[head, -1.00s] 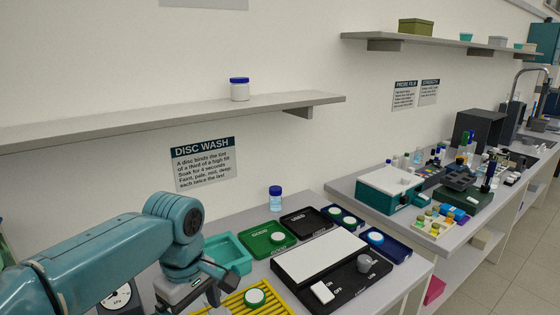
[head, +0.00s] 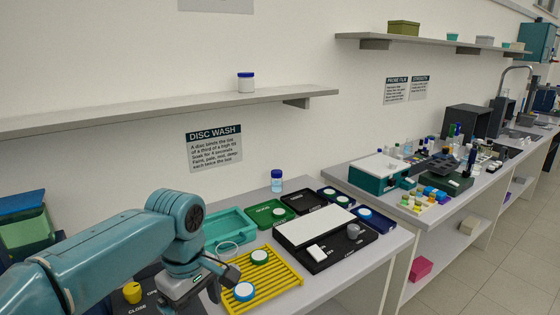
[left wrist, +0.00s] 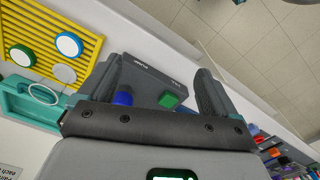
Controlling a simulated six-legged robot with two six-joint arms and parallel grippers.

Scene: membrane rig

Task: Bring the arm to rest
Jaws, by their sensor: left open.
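My left arm comes in from the left in the head view, bent over the near end of the bench. Its gripper (head: 220,281) is beside the yellow rack (head: 285,283) and looks empty. In the left wrist view the two dark fingers of this gripper (left wrist: 160,82) stand wide apart. A dark panel or tray (left wrist: 150,80) with a blue piece (left wrist: 122,98) and a green piece (left wrist: 168,101) shows between and beyond them, apart from the fingers as far as I can tell. My right arm is not in view.
The yellow rack bears a green-rimmed disc (head: 260,257) and a blue-rimmed disc (head: 244,291). A teal tray (head: 230,226), a green tray (head: 271,213) and a white-topped device (head: 314,226) stand behind. A wall shelf (head: 180,109) runs above. Floor is open at right.

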